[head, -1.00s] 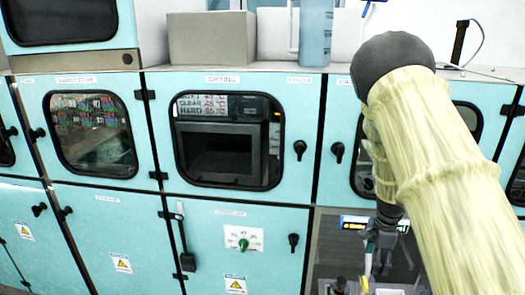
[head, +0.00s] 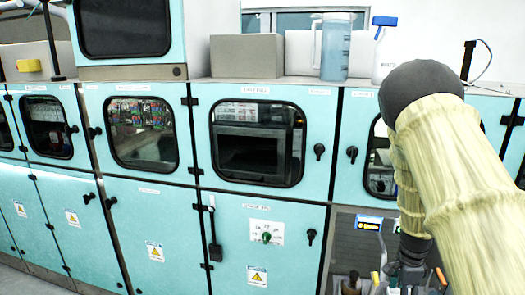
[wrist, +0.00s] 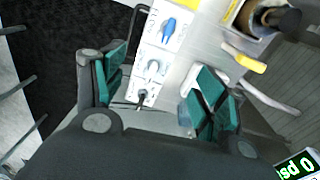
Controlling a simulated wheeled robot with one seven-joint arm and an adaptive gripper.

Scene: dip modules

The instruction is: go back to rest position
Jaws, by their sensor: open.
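My gripper (wrist: 160,92) is open in the wrist view, with its two green-padded fingers apart and nothing between them. In the head view my arm, in a pale yellow sleeve, fills the right side and hangs down in front of the cabinets. The gripper end is low at the right in that view, small and partly hidden, so its fingers cannot be made out there.
Turquoise cabinets (head: 140,210) with windowed doors line the front. A grey box (head: 247,56), a blue jug (head: 335,48) and a white bottle (head: 384,55) stand on top. In the wrist view a yellow-handled tool (wrist: 243,57) and a digital display (wrist: 297,166) lie to the right.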

